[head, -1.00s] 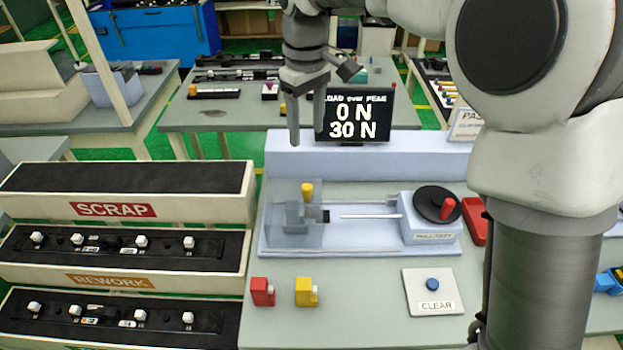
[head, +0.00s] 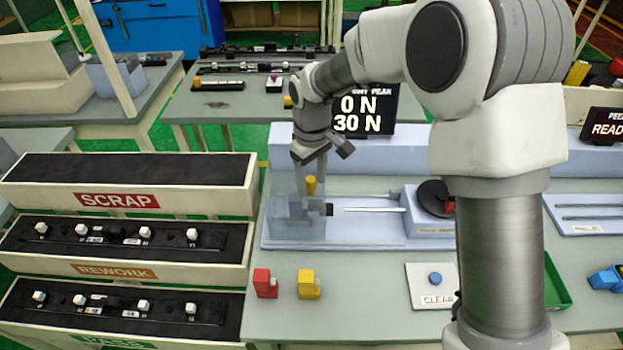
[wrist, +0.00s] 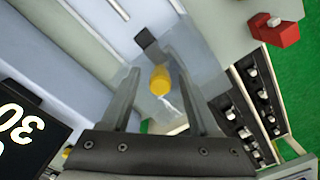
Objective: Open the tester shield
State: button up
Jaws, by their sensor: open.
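The tester shield (head: 284,222) is a clear box over the left end of the pull tester (head: 375,234), seen lowered over the grey clamp there. Its yellow knob (head: 310,186) stands up on top. My gripper (head: 309,172) is open and points down right at the knob. In the wrist view the yellow knob (wrist: 160,80) shows between the two spread fingers, and the clear shield spreads around it. I cannot tell whether either finger touches the knob.
A display (head: 365,112) reading 0 N and 30 N stands behind the tester. Red (head: 265,284) and yellow (head: 308,284) blocks sit in front, with a blue CLEAR button (head: 435,279) to their right. SCRAP and REWORK trays (head: 118,201) stand at left.

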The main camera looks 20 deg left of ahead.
jog(key=shift+f, duration=0.1)
grip_shut()
dwell(1.4)
